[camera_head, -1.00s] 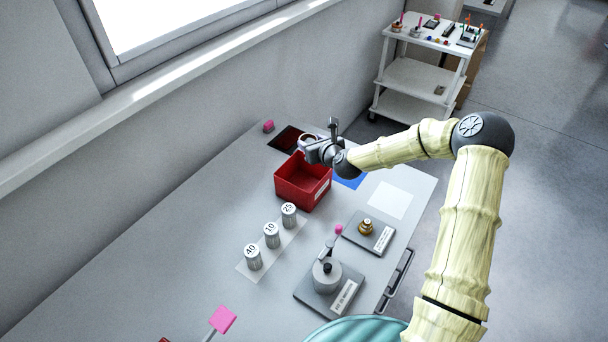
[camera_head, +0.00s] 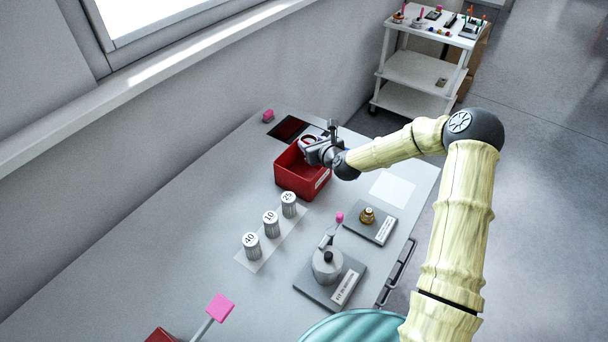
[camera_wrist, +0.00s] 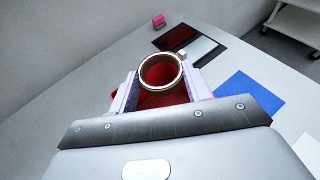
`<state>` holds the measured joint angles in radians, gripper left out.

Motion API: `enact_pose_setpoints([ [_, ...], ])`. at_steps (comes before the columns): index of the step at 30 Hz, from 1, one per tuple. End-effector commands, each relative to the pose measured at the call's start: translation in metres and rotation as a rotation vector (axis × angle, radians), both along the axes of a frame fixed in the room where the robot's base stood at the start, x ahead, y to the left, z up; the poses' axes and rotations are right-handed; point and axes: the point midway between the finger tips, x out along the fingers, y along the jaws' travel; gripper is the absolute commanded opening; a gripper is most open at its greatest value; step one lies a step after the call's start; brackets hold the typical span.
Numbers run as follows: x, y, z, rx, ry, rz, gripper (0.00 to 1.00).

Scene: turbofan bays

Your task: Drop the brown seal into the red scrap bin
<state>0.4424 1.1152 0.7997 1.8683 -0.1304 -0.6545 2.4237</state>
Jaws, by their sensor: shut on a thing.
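The brown seal (camera_wrist: 162,71) is a ring held upright between the two fingers of my gripper (camera_wrist: 160,92) in the wrist view. My gripper (camera_head: 308,145) is shut on it in the head view, where the seal is small and partly hidden. The red scrap bin (camera_head: 301,184) stands on the bench, and my gripper is over its back part. In the wrist view red bin surface (camera_wrist: 163,98) shows below and through the ring. The ring is apart from the bin floor.
A dark red mat (camera_head: 288,128) and a pink block (camera_head: 268,116) lie behind the bin. Several numbered cylinders (camera_head: 271,224) stand in front. Grey plates hold a brass piece (camera_head: 367,215) and a grey cylinder (camera_head: 327,265). A blue mat (camera_wrist: 249,97) lies right of the bin.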

Motion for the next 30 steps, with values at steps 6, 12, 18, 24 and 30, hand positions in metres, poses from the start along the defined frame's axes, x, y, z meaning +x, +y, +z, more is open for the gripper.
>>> enact_pose_setpoints([
  [6, 0.000, 0.000, -0.005, 0.000, -0.001, 0.000, 0.24],
  [12, 0.000, 0.000, -0.005, 0.000, 0.000, 0.000, 0.56],
  [18, 0.000, 0.000, -0.005, 0.000, 0.000, 0.000, 0.74],
  [24, -0.001, 0.000, -0.005, 0.000, 0.000, 0.000, 0.74],
  [30, -0.011, -0.006, -0.001, 0.001, 0.001, 0.001, 0.74],
])
